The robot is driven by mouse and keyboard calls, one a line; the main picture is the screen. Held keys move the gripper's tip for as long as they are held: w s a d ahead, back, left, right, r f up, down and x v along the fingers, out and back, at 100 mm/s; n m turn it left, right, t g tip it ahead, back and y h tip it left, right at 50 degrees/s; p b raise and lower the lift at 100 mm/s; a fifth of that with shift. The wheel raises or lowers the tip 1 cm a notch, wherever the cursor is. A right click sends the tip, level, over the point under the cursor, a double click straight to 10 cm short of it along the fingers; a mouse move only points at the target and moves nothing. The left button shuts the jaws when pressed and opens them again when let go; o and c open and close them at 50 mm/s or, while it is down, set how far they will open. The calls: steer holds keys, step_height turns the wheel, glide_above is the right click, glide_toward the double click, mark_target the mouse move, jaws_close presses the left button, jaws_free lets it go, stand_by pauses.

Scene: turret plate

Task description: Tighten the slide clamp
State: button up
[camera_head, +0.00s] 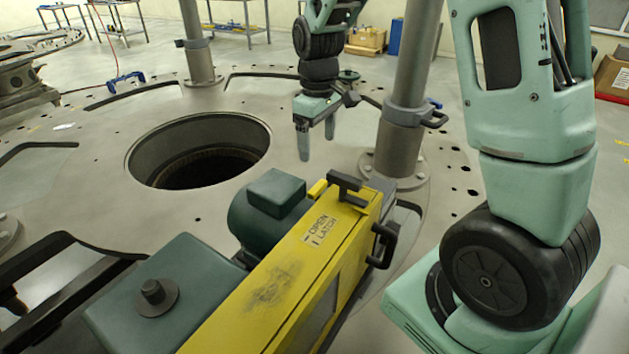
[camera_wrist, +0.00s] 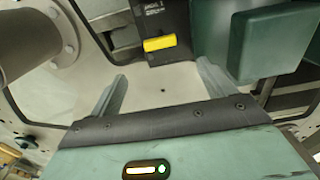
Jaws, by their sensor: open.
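A grey collar clamp (camera_head: 404,112) is around the right-hand upright post (camera_head: 418,50), with a dark handle (camera_head: 434,119) on its right and a small blue part behind it. It looks like the slide clamp, but I cannot tell whether it is tight. My gripper (camera_head: 317,138) hangs left of this post, fingers pointing down, apart and empty, above the plate. In the wrist view my gripper (camera_wrist: 162,70) is spread over bare plate, with a post (camera_wrist: 30,35) and its bolted flange at upper left. The clamp is not clearly visible there.
A yellow machine housing (camera_head: 290,265) with black handles and a green motor (camera_head: 268,208) stands in front. A large round hole (camera_head: 200,150) opens in the plate (camera_head: 100,160) at left. Plate under my gripper is clear.

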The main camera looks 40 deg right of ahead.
mark_target(318, 186)
step_height(318, 186, down, 12)
steer(key=shift+f+p, duration=0.1)
steer(key=shift+p, duration=0.85)
steer(key=c, duration=1)
